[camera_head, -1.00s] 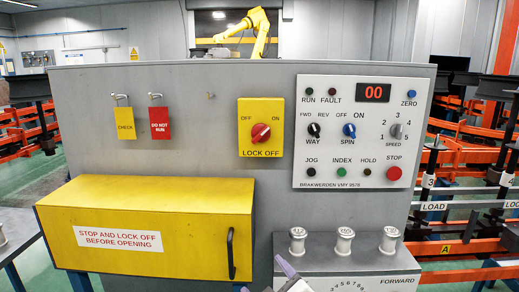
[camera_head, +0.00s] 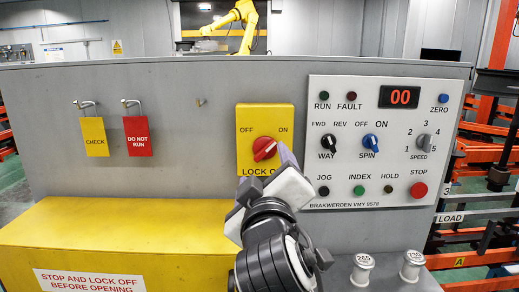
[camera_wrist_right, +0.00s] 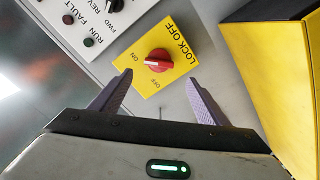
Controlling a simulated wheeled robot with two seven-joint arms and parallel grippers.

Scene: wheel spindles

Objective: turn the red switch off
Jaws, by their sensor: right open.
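The red switch (camera_head: 264,149) is a round knob on a yellow plate (camera_head: 246,114) marked OFF at left, ON at right and LOCK OFF below. Its pale mark points up-right toward ON. The switch also shows in the right wrist view (camera_wrist_right: 157,61), between and beyond the fingers. My right gripper (camera_head: 284,158) is raised in front of the plate's lower right corner, covering part of the LOCK OFF text. In the wrist view its two purple fingers (camera_wrist_right: 159,77) are spread with nothing between them, apart from the knob. My left gripper is not in view.
A control panel (camera_head: 330,180) with other knobs and buttons is just right of the switch. Yellow and red tags (camera_head: 138,136) hang on hooks at left. A yellow cover (camera_head: 120,222) juts out below. Metal spindles (camera_head: 363,272) stand at lower right.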

